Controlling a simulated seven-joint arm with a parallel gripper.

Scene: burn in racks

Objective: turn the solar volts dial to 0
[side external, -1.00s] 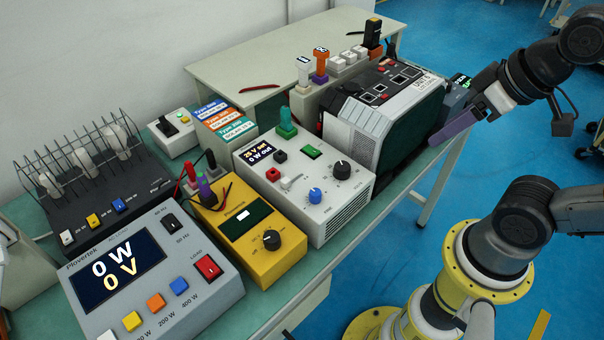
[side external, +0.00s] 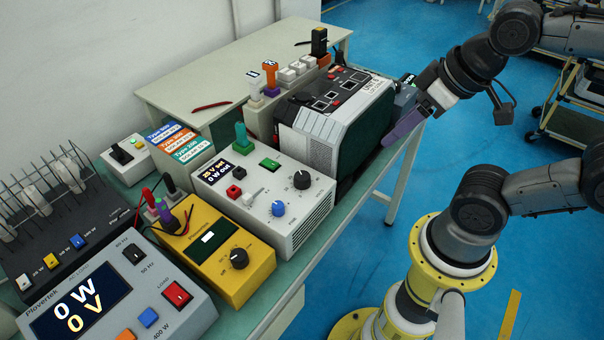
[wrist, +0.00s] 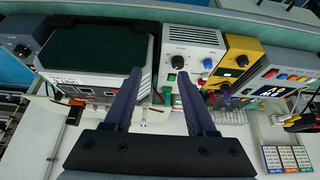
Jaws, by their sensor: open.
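The white solar supply box (side external: 262,190) stands mid-bench in the side view and reads "25 V set, 0 W out". Its top has a blue dial (side external: 278,208) and a black dial (side external: 302,180); their labels are too small to read, so I cannot tell which is solar volts. In the wrist view the box (wrist: 195,38) lies beyond my fingertips, with the black dial (wrist: 178,62) and the blue dial (wrist: 207,65). My gripper (wrist: 157,76) is open and empty, its two purple fingers apart. In the side view my gripper (side external: 405,128) is beyond the vented unit, away from the dials.
The tall vented unit (side external: 335,125) stands between my gripper and the white box. A green plug (side external: 241,138) rises from the box. The yellow meter (side external: 225,260) and the grey load box (side external: 185,290), reading 0 W and 0 V, are to its left.

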